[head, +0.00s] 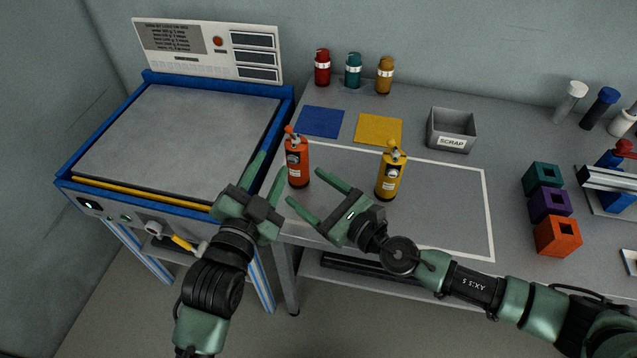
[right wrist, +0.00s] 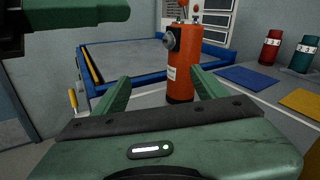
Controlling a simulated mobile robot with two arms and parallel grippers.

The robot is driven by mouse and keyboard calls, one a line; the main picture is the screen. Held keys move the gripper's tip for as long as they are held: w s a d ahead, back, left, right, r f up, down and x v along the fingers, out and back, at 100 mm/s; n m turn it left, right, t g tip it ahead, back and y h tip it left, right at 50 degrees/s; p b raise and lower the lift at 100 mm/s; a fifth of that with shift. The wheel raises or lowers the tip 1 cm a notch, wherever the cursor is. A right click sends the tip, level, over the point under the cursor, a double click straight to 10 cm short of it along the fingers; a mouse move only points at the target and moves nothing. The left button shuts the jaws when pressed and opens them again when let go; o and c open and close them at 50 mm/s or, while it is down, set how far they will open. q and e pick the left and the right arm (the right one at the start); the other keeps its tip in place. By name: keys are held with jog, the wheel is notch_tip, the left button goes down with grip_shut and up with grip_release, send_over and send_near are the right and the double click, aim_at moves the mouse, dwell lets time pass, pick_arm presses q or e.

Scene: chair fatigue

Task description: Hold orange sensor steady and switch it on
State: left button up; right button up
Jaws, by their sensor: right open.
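The orange sensor (head: 297,168), an upright bottle shape with a dark round dial and a small orange top, stands on the grey bench at the left of the white outline. It also shows in the right wrist view (right wrist: 182,70), beyond the fingers and nearer the right finger. My right gripper (head: 304,186) is open, its fingers pointing at the sensor's lower body; contact cannot be told. My left gripper (head: 273,161) is open and empty, left of the sensor, fingers pointing up and away. A green part of my left arm shows at upper left in the right wrist view.
A yellow sensor (head: 389,174) stands to the right. Blue (head: 321,122) and yellow (head: 378,129) mats, three bottles and a scrap bin (head: 451,130) lie behind. A blue-framed machine (head: 170,140) is close at left. Coloured blocks stand at right.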

aim_at(305, 170)
jog(key=m, duration=0.1)
jog(key=w+d+m+t+h, duration=0.1)
jog(key=w+m, duration=0.1)
jog(key=shift+w+d+f+m+t+h, duration=0.15)
jog(key=shift+d+f+m+t+h, duration=0.15)
jog(key=shift+t, duration=0.1)
jog(key=x, duration=0.7)
jog(key=shift+w+a, duration=0.2)
jog(key=shift+w, duration=0.1)
